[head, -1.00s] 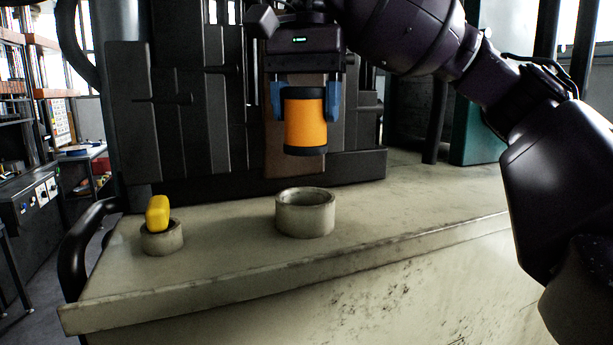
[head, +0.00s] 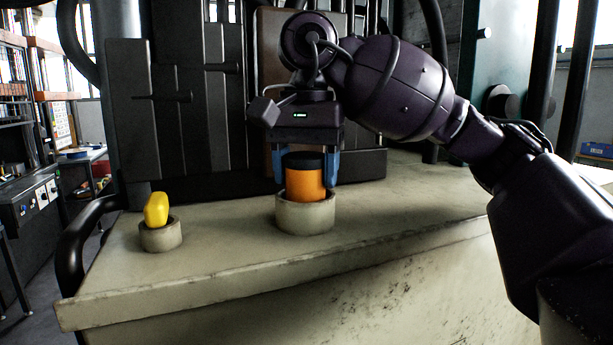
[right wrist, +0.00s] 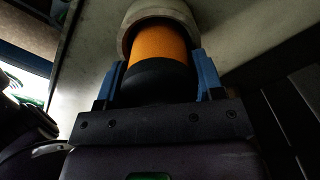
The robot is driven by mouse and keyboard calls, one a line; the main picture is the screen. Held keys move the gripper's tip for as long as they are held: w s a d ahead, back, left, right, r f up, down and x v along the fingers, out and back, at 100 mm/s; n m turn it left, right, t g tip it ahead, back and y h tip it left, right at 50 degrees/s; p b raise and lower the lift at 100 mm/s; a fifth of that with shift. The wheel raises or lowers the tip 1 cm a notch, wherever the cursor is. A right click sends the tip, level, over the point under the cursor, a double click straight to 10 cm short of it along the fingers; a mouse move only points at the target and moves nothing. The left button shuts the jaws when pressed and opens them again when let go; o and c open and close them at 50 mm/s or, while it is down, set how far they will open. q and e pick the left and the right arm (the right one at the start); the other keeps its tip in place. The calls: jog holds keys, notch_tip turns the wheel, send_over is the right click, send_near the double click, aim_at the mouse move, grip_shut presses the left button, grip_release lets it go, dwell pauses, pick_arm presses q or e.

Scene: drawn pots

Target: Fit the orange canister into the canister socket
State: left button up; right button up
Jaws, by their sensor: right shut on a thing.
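The orange canister (head: 306,183) has a black top and stands upright, its lower end inside the round stone-coloured canister socket (head: 305,216). Its orange middle shows above the socket rim; the lower end is hidden by the wall. My right gripper (head: 306,178) comes from above, its blue fingers shut on the canister's sides, fingertips just above the rim. In the right wrist view the canister (right wrist: 160,45) sits between the blue fingers (right wrist: 158,72), with its orange part running into the socket (right wrist: 133,22). My left gripper is not in view.
A smaller round socket (head: 161,237) with a yellow piece (head: 156,209) in it stands at the left of the worktop (head: 235,240). Dark upright panels (head: 190,120) stand behind. The worktop right of the canister socket is clear.

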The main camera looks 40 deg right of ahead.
jog(key=shift+f, duration=0.3)
jog(key=shift+f, duration=0.2)
jog(key=o, duration=1)
jog(key=shift+r, duration=0.15)
jog(key=shift+r+p, duration=0.6)
jog(key=shift+r, duration=5.45)
